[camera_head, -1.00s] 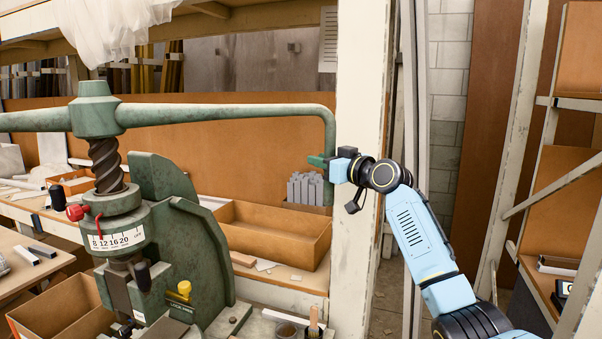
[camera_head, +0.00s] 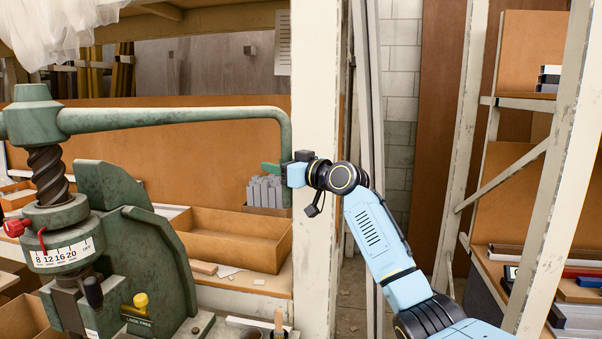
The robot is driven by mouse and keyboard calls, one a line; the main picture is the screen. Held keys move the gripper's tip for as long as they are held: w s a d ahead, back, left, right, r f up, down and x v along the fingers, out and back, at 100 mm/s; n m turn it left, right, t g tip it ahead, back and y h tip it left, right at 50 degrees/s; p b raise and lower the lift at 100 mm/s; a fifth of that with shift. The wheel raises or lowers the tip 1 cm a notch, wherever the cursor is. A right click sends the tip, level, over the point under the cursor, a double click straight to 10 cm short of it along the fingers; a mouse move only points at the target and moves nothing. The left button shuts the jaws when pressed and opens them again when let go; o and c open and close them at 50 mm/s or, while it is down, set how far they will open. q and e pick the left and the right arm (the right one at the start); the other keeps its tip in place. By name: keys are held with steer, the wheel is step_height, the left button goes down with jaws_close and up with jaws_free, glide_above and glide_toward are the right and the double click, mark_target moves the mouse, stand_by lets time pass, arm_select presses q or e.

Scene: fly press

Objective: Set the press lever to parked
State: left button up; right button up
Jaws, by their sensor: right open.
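The green fly press (camera_head: 135,220) stands at the left, its screw rising to a hub. The press lever (camera_head: 190,115) runs from the hub to the right, then bends down into an upright end. My right gripper (camera_head: 279,169) is open at this upright end, with a green fingertip showing to the left of the bar. I cannot tell whether the fingers touch the bar. A numbered scale (camera_head: 62,254) with a red pointer sits below the screw. A yellow knob (camera_head: 140,300) is above a label reading "LOCK FREE". My left gripper is not in view.
A white post (camera_head: 317,90) stands close behind my right gripper. An open brown box (camera_head: 245,240) and grey bars (camera_head: 264,190) are on the bench behind the lever. Shelving (camera_head: 545,150) with stored bars stands at the right.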

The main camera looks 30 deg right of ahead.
steer(key=b+v, duration=0.2)
steer(key=v, duration=1)
steer(key=shift+s+b, duration=0.2)
steer(key=shift+b, duration=0.15)
